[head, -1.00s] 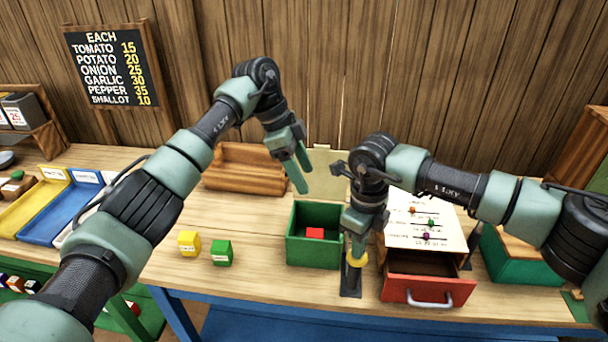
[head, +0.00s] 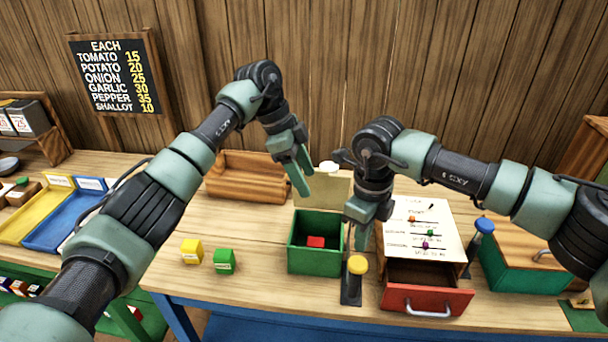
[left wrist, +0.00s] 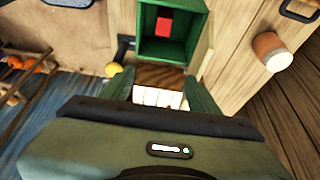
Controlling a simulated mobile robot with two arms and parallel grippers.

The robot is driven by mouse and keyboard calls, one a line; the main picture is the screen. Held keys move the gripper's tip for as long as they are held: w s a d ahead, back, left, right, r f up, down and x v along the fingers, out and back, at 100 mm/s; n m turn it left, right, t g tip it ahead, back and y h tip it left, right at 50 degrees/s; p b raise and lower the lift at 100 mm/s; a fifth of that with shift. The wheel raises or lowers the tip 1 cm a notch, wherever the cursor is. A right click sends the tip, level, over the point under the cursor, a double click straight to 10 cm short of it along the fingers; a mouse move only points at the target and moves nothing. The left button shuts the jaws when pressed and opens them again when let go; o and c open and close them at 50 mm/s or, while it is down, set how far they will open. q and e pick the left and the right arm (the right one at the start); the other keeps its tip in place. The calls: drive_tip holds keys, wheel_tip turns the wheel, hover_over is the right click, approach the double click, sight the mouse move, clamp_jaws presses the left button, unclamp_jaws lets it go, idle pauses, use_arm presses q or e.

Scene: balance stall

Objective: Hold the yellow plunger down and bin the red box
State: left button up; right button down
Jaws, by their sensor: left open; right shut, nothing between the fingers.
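The yellow plunger (head: 357,265) stands on a dark base at the front of the table, and its yellow top shows in the left wrist view (left wrist: 114,70). The red box (head: 316,242) lies inside the open green container (head: 300,262); it also shows in the left wrist view (left wrist: 164,25). A pale lid (head: 322,192) is raised at the container's back. My right gripper (head: 362,222) is shut and empty, above the plunger and apart from it. My left gripper (head: 305,182) is open and empty, above and behind the container; its fingers show in the left wrist view (left wrist: 160,90).
A red drawer (head: 425,298) stands open right of the plunger, under a sheet with coloured beads (head: 418,230). A yellow block (head: 191,251) and a green block (head: 224,261) lie left of the container. A wooden rack (head: 245,180) is behind.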

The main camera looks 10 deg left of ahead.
drive_tip(key=shift+r+p, duration=0.7)
drive_tip(key=shift+r, duration=1.4)
